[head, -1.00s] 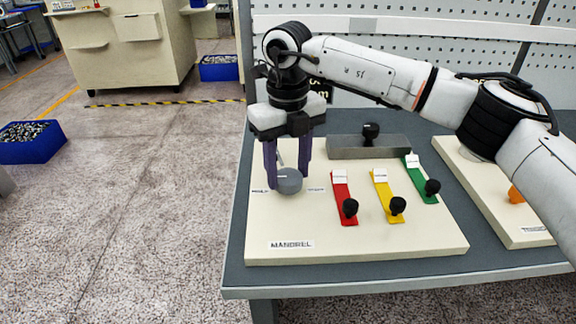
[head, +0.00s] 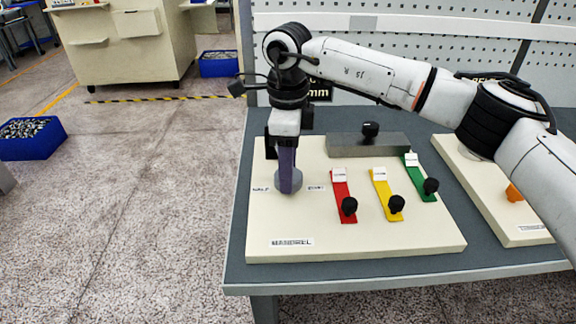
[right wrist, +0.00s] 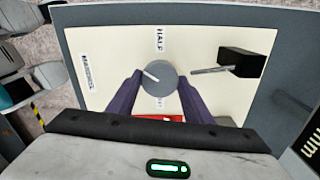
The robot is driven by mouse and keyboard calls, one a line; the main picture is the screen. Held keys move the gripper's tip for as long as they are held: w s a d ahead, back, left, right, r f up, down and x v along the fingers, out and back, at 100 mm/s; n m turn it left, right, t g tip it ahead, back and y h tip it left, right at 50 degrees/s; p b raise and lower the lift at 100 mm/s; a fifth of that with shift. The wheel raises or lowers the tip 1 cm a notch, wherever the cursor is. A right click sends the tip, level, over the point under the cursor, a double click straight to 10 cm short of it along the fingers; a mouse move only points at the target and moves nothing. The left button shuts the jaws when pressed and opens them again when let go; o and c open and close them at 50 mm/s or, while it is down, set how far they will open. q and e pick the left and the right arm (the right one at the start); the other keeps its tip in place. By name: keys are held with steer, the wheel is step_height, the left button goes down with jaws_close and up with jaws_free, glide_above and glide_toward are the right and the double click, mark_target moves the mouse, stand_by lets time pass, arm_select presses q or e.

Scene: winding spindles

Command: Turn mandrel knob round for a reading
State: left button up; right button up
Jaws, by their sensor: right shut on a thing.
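The mandrel knob (head: 298,187) is a grey disc on the cream board (head: 360,245), above the label reading MANDREL (head: 292,242). My right gripper (head: 288,190) points down at it, with one purple finger mostly hiding the other and part of the knob. In the right wrist view the two fingers (right wrist: 158,84) are shut on opposite sides of the knob (right wrist: 160,88). A white pointer line (right wrist: 151,74) on the knob slants to the upper left. A HALF label (right wrist: 159,39) stands above the knob there; another label on the opposite side is partly hidden. My left gripper is out of view.
Red (head: 343,190), yellow (head: 384,190) and green (head: 418,175) strips with black knobs lie right of the mandrel knob. A grey block (head: 360,146) stands behind. Another cream board (head: 520,240) is at right.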

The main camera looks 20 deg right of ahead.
steer(key=n, duration=0.6)
steer(key=shift+r+n, duration=0.1)
steer(key=shift+n, duration=0.2)
stand_by(0.5)
steer(key=o, duration=1.1)
steer(key=shift+c, duration=0.2)
step_height(320, 180, up, 10)
steer(key=shift+r, duration=0.15)
